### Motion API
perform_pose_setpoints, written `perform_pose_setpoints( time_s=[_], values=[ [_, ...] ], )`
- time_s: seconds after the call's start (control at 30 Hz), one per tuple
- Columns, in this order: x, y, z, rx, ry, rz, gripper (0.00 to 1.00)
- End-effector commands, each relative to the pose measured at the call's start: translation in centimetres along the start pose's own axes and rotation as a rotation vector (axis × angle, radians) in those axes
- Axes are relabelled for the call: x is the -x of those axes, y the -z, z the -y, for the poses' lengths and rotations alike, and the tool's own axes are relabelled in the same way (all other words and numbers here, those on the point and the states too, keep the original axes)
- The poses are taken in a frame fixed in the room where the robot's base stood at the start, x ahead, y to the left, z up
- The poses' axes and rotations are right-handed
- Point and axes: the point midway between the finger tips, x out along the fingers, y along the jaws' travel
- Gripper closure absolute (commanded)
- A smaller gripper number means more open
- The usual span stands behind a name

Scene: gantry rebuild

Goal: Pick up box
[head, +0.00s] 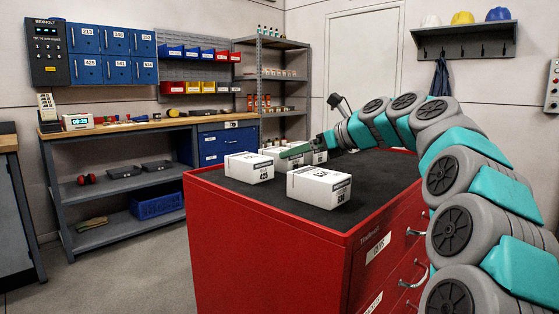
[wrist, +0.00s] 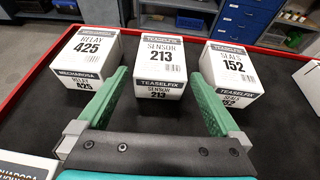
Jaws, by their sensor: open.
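Several white boxes stand on the dark top of a red cabinet. In the wrist view, the RELAY 425 box (wrist: 86,58) is left, the SENSOR 213 box (wrist: 160,68) is in the middle and the SEALS 152 box (wrist: 233,72) is right. My gripper (wrist: 160,78) is open, its green fingers pointing towards the SENSOR box, one on either side of its near part. I cannot tell whether they touch it. In the head view my gripper (head: 294,151) is low among the boxes, in front of the partly hidden rear ones. Two nearer boxes show, one left (head: 249,168) and one in front (head: 319,187).
The red cabinet's dark top (head: 378,170) has free room at its right. In the wrist view, another box (wrist: 25,167) is cut off at lower left and one (wrist: 308,78) at the right edge. A workbench (head: 120,127) and grey shelves (head: 272,75) stand behind.

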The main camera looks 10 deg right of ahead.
Motion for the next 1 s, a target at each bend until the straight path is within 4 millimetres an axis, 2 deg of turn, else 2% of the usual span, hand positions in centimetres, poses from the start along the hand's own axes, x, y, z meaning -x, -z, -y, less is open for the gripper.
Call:
perform_pose_setpoints(
  time_s=[0.1,0.33,0.6,0.83,1.0],
  values=[
    [-1.6,0.1,0.0,0.000,-0.003,-0.003,0.00],
    [-3.2,-0.2,0.0,0.001,-0.003,-0.003,0.00],
    [-6.8,-0.5,0.1,0.000,-0.001,-0.003,0.00],
    [-7.0,-0.5,0.1,0.000,0.000,-0.001,0.00],
    [-6.9,-0.6,0.1,0.001,0.000,-0.001,0.18]
  ],
)
